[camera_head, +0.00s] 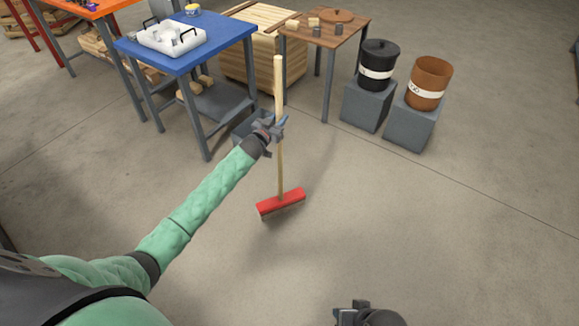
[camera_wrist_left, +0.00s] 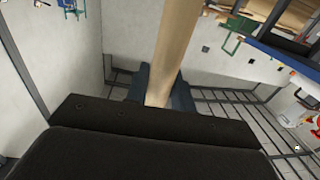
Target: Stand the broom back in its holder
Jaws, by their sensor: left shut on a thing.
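The broom (camera_head: 280,165) has a long pale wooden handle and a red head with bristles facing down. It stands nearly upright in front of my robot. My left gripper (camera_head: 277,128) is shut on the handle around its middle. In the left wrist view the handle (camera_wrist_left: 174,45) runs up from between the dark blue fingers (camera_wrist_left: 161,92). I cannot tell whether the bristles touch the floor. A grey box-like thing (camera_head: 243,127) is partly hidden behind the gripper; I cannot tell whether it is the holder. My right gripper (camera_head: 350,314) shows only partly at the bottom edge, apart from the broom.
A blue table (camera_head: 222,32) with a white tray (camera_head: 172,38) stands at back left. A wooden crate (camera_head: 250,60) and a brown table (camera_head: 350,28) stand behind the broom. Black (camera_head: 378,60) and orange (camera_head: 429,80) bins sit on grey blocks at right. The front-right floor is clear.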

